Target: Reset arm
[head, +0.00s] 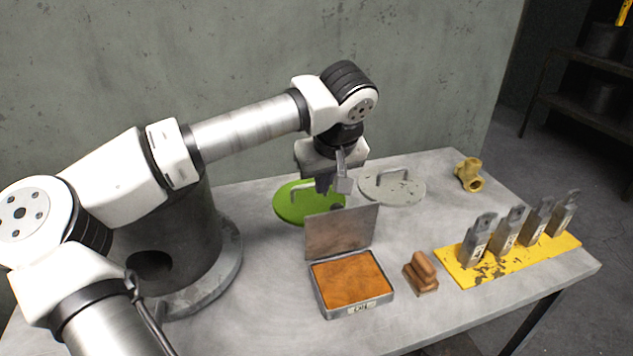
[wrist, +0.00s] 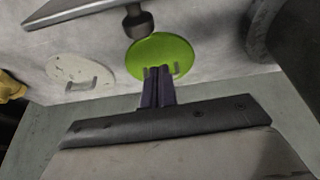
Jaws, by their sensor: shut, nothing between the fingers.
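My arm reaches over the grey table from the left in the head view. My gripper (head: 323,187) hangs fingers down above the green round plate (head: 296,204), behind the open box. In the wrist view its dark fingers (wrist: 157,88) are together with nothing between them, and they overlap the near edge of the green plate (wrist: 180,50). I cannot tell the exact height of the fingertips above the plate.
The open box (head: 390,298) holds orange-brown material, its lid (head: 342,232) raised. A grey round plate (head: 405,190), brass fitting (head: 468,174), wooden block (head: 421,273) and yellow board (head: 460,279) with several metal pieces lie to the right. A wall (head: 230,70) stands behind.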

